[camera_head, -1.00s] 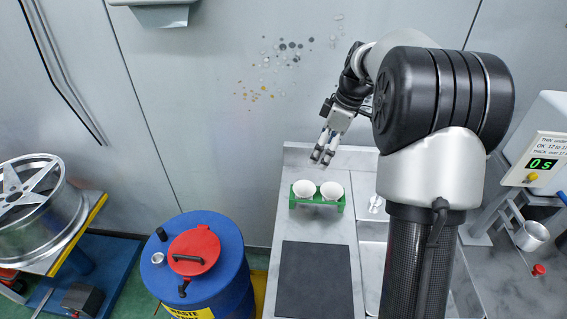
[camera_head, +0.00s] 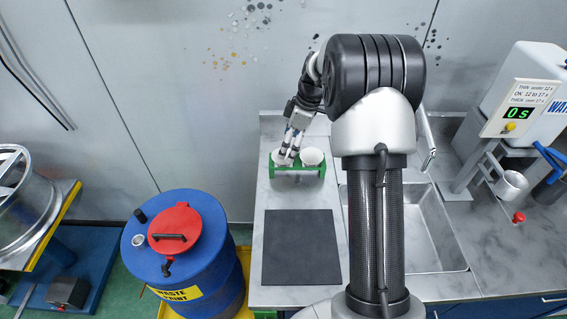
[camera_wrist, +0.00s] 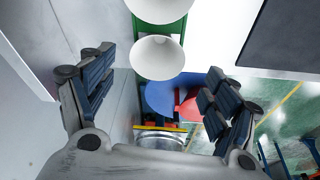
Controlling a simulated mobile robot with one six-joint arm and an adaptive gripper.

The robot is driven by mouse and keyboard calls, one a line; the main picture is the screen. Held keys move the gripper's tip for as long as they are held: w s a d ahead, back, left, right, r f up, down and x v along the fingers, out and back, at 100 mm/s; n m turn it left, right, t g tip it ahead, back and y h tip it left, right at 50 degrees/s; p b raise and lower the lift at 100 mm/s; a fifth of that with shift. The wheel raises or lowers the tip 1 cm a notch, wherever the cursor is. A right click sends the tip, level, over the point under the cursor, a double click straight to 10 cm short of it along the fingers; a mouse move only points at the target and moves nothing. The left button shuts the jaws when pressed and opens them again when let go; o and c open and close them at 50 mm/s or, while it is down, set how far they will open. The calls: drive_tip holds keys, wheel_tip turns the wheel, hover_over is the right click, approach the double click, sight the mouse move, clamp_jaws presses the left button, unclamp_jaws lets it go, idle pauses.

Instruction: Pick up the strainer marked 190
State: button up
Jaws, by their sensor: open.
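Two white cone-shaped strainers sit side by side in a green rack (camera_head: 297,178) on the grey worktop. I cannot read a 190 mark on either. My gripper (camera_head: 289,157) is open, pointing down at the left strainer (camera_head: 278,155) and partly hiding it. The right strainer (camera_head: 314,157) is clear of the fingers. In the wrist view, the left strainer (camera_wrist: 158,58) appears between the spread fingers of my gripper (camera_wrist: 158,70), with no clear contact. The right strainer (camera_wrist: 160,8) is at the top edge, beyond the fingers.
A dark mat (camera_head: 301,247) lies in front of the rack. A sink (camera_head: 425,230) is to the right, with a timer display (camera_head: 517,113) and a grey cup (camera_head: 511,186) beyond it. A blue waste drum (camera_head: 190,255) with a red lid (camera_head: 175,230) stands left of the worktop.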

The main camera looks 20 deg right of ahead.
drive_tip(key=b, duration=0.2)
hover_over(283, 162)
drive_tip(key=s, duration=0.2)
drive_tip(key=x, duration=0.2)
drive_tip(key=d+x, duration=0.1)
drive_tip(key=x, duration=0.1)
drive_tip(key=shift+s+a+f, duration=0.1)
drive_tip(key=shift+f, duration=0.4)
drive_tip(key=shift+r, duration=0.1)
drive_tip(key=shift+c, duration=0.6)
drive_tip(key=c, duration=0.6)
